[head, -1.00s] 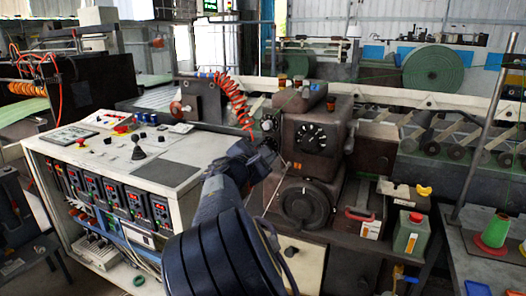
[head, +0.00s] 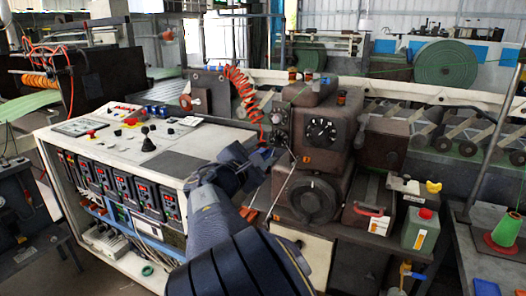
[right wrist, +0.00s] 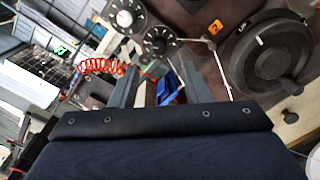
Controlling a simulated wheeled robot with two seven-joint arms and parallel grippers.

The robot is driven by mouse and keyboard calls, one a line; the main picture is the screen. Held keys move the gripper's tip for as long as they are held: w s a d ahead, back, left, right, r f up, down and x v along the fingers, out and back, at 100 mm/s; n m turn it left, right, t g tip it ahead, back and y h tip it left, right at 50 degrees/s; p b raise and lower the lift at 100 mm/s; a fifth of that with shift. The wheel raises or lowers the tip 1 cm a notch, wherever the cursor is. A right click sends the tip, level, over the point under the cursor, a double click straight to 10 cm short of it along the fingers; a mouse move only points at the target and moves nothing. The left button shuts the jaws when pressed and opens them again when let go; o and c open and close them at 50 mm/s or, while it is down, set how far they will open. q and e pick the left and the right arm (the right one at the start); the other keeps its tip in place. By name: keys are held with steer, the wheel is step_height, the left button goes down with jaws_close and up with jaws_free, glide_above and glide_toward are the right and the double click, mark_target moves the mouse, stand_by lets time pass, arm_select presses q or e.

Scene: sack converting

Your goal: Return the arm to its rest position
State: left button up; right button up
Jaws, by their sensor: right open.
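My right arm comes up from the bottom middle of the head view. Its gripper (head: 262,160) is in front of the brown machine's left side, near the small dials (head: 279,127). In the right wrist view the two grey fingers (right wrist: 172,85) stand apart with nothing held between them. The small dials (right wrist: 150,30) and the black handwheel (right wrist: 270,55) lie beyond the fingers. My left gripper is not in view.
The white control console (head: 160,143) with a joystick stands left of my arm. The brown gearbox (head: 318,135) with its handwheel (head: 310,200) is close on the right. A red coiled hose (head: 243,92) hangs behind the gripper. A green canister (head: 420,228) stands at right.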

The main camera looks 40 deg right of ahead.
stand_by(0.4)
steer(key=s+f+m+g+y+p, duration=0.2)
steer(key=s+f+m+g+y, duration=0.25)
steer(key=f, duration=0.55)
steer(key=s+f+m+g+y+p, duration=0.1)
steer(key=s+f+m+y+p, duration=0.1)
steer(key=s+f+m+y, duration=0.5)
steer(key=s+a+r+m+t+y+p, duration=0.3)
steer(key=s+a+y, duration=0.5)
steer(key=s+a, duration=0.8)
step_height(320, 180, up, 2)
steer(key=shift+s+a+r+m+p, duration=0.15)
steer(key=shift+s+a+m+p, duration=0.3)
steer(key=shift+a+m, duration=0.55)
